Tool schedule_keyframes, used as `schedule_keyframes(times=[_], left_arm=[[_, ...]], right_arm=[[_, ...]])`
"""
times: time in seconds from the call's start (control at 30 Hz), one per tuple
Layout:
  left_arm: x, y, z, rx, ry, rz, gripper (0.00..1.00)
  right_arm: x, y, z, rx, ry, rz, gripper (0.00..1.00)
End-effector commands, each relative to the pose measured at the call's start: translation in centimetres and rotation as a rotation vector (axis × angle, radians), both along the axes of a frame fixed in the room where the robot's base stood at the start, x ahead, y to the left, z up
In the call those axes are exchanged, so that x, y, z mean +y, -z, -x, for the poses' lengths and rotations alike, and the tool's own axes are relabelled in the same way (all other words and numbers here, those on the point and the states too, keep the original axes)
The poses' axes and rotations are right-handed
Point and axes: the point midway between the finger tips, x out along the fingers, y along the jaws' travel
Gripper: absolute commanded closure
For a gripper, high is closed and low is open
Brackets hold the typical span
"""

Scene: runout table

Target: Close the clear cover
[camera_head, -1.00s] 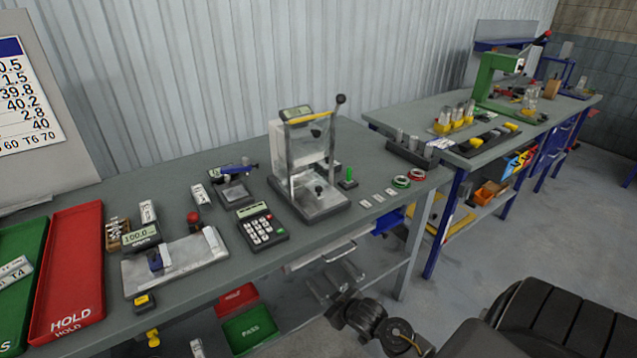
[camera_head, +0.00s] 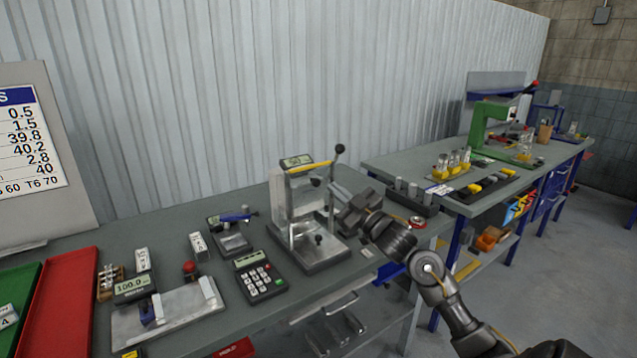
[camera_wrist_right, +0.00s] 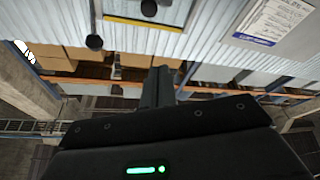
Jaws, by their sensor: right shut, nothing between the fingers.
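The test stand (camera_head: 318,252) is on the near table, with a grey back body, a display on top and a black-knobbed lever (camera_head: 339,150) at its right. The clear cover shows mainly by its yellow edge bar (camera_head: 309,167), high at the front of the stand, so it appears raised. Its transparent panel is hard to make out. In the right wrist view the yellow bar (camera_wrist_right: 140,21) crosses the top. My right gripper (camera_head: 345,213) is shut and empty, just right of the stand, below the yellow bar. I cannot tell whether it touches the stand. My left gripper is out of view.
A keypad box (camera_head: 261,283) and a small blue-handled fixture (camera_head: 233,238) stand left of the stand. A gauge on a metal plate (camera_head: 170,315) and a red tray (camera_head: 68,310) lie farther left. A second table (camera_head: 400,162) with a dark block of cylinders is behind my right arm.

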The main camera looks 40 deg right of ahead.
Motion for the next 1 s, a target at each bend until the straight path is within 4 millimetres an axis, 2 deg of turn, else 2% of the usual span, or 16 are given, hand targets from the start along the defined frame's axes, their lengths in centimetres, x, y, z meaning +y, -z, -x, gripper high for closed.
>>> schedule_keyframes(times=[0.17, 0.57, 0.7, 1.0], left_arm=[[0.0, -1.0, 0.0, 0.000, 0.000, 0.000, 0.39], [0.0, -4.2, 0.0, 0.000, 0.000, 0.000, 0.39], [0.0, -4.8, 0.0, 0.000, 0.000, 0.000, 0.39], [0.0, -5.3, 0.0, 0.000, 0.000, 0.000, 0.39]], right_arm=[[0.1, -0.9, -1.8, -0.001, 0.001, -0.003, 1.00], [0.7, -3.4, -9.5, 0.001, 0.002, -0.004, 1.00], [-0.2, -1.1, -9.4, 0.007, 0.003, -0.002, 1.00], [-1.0, 0.7, -9.2, 0.002, 0.002, -0.001, 1.00]])
